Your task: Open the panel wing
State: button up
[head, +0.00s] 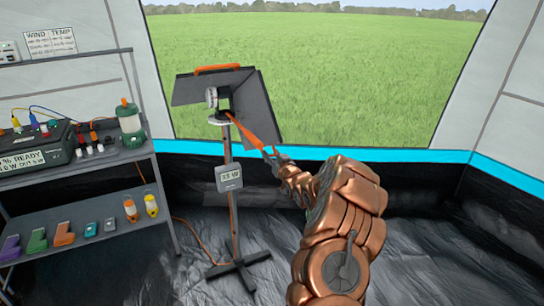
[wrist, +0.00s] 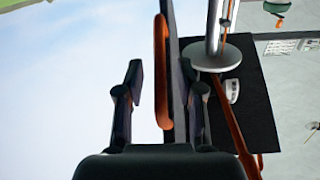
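The dark panel stands on a post in front of the window in the head view. Its left wing (head: 195,89) has an orange handle (head: 218,68) on top; its right wing (head: 258,108) hangs steeply angled. An orange strip (head: 250,133) crosses the right wing's lower part, near my arm's end. In the wrist view my gripper (wrist: 160,78) is open. A long orange handle (wrist: 161,70) and a dark panel edge (wrist: 178,60) lie between its fingers, with a gap at the left finger. Contact at the right finger is unclear.
The post (head: 233,210) carries a small meter (head: 229,177) and stands on a cross-shaped foot (head: 240,270). A shelf (head: 95,160) with a power box (head: 32,143), a lantern (head: 130,124) and small items stands at left. Floor at right is clear.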

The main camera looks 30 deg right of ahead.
grip_shut()
dwell(0.4)
dwell(0.4)
